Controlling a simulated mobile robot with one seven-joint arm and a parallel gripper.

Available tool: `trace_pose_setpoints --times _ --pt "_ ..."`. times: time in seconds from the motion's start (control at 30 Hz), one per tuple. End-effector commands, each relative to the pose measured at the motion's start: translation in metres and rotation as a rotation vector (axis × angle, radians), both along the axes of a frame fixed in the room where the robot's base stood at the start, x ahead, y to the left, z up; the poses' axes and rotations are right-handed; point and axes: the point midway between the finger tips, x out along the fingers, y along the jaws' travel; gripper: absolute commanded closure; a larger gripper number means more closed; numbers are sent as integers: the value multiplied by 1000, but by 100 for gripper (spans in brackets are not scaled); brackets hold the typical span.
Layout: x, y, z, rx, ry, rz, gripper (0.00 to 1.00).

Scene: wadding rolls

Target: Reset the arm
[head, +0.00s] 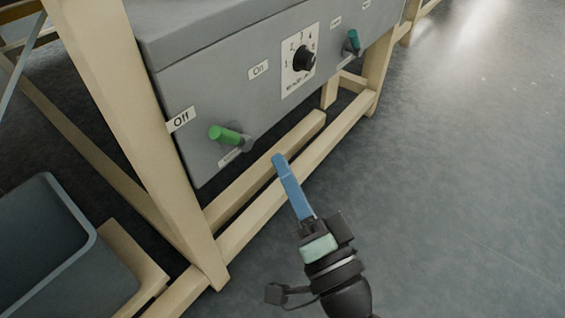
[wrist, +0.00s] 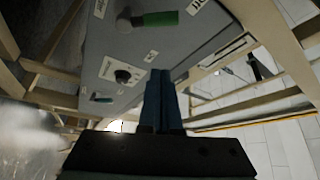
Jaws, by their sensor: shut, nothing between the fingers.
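My gripper (head: 279,160) has long blue fingers pressed together with nothing between them. In the head view it points up and away, in front of the lower edge of a grey control box (head: 215,92), to the right of a green lever (head: 228,135). The fingertips appear apart from the lever. In the wrist view the shut fingers (wrist: 159,75) stand at the centre, with the box behind them and the green lever (wrist: 150,19) above. My arm runs down to the bottom edge of the head view.
The box sits in a pale wooden frame (head: 135,130) with lower rails (head: 300,150). It bears a black dial (head: 303,58) and a darker green lever (head: 352,42). A grey bin-like object (head: 45,250) stands at lower left. The floor (head: 470,170) to the right is clear.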

Motion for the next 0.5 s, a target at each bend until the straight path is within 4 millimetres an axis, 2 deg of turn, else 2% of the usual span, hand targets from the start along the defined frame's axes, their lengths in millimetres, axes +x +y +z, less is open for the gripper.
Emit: trace_pose_setpoints --times 0.33,0.43,0.5 --pt "1 1 2 -5 -2 0 100" --pt "6 4 21 -51 -24 -10 100" --pt "13 9 49 -125 -60 -28 100"
